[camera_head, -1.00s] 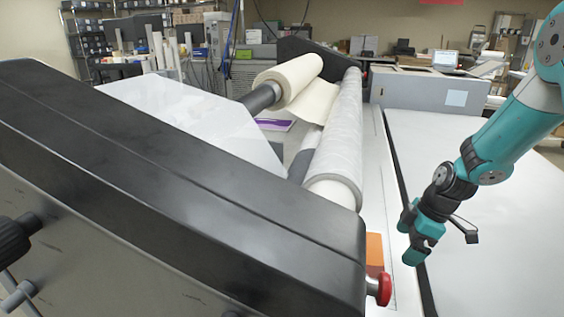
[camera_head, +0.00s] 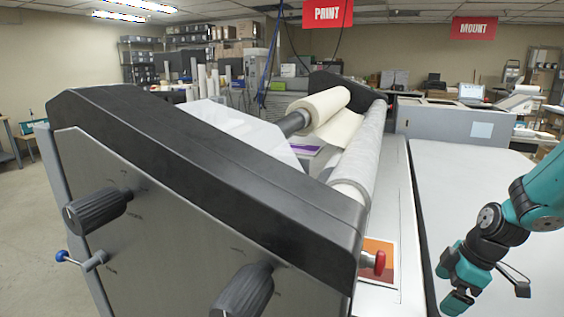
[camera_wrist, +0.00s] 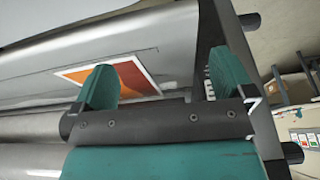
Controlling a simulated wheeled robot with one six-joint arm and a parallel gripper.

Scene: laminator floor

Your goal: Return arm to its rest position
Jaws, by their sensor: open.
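My gripper (camera_head: 462,291) hangs at the lower right in the head view, over the white table beside the laminator, with nothing held. My teal and black arm comes in from the right edge. In the wrist view my gripper (camera_wrist: 160,88) shows two teal fingers set wide apart with nothing between them. An orange and red print with a white border (camera_wrist: 125,74) lies on the laminator's bed beyond the fingers.
The white table (camera_head: 470,200) on the right is bare. Open floor (camera_head: 25,230) lies at the left.

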